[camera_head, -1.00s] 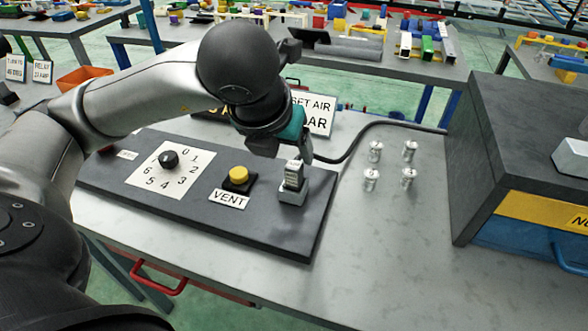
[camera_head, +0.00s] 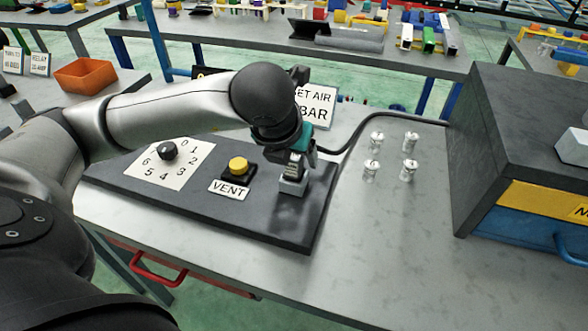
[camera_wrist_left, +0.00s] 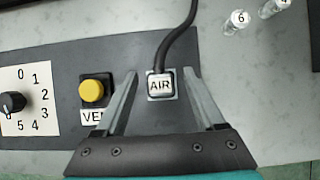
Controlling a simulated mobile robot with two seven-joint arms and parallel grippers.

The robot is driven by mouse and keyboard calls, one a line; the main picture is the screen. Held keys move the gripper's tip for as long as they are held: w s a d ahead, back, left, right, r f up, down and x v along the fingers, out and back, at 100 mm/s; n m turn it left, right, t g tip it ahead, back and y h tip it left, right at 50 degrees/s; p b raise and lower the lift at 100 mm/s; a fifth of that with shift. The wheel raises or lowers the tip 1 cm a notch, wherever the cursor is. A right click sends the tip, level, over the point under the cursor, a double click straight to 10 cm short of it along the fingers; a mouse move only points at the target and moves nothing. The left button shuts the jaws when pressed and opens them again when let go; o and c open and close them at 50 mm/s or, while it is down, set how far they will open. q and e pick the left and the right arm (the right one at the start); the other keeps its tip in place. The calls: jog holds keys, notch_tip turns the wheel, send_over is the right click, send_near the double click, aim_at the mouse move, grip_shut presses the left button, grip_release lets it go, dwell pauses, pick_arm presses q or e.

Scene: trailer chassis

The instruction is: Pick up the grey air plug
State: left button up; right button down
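The grey air plug (camera_wrist_left: 160,84), marked AIR, sits in its square socket on the dark panel (camera_wrist_left: 62,58). A black cable runs from it in the left wrist view. My left gripper (camera_wrist_left: 160,80) is open, with one finger on each side of the plug and a visible gap on both sides. In the head view my left gripper (camera_head: 298,164) points down over the right end of the panel, hiding most of the plug. The grey socket block (camera_head: 292,187) shows just below it. My right gripper is in neither current view.
A yellow VENT button (camera_head: 238,166) and a numbered dial (camera_head: 167,150) lie left of the plug on the panel. Several silver fittings (camera_head: 372,170) stand on the table to the right. A dark cabinet (camera_head: 520,150) stands at the far right. The table front is clear.

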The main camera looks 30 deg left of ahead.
pick_arm(q)
grip_shut()
dwell(0.3)
jog(key=shift+r, duration=0.2)
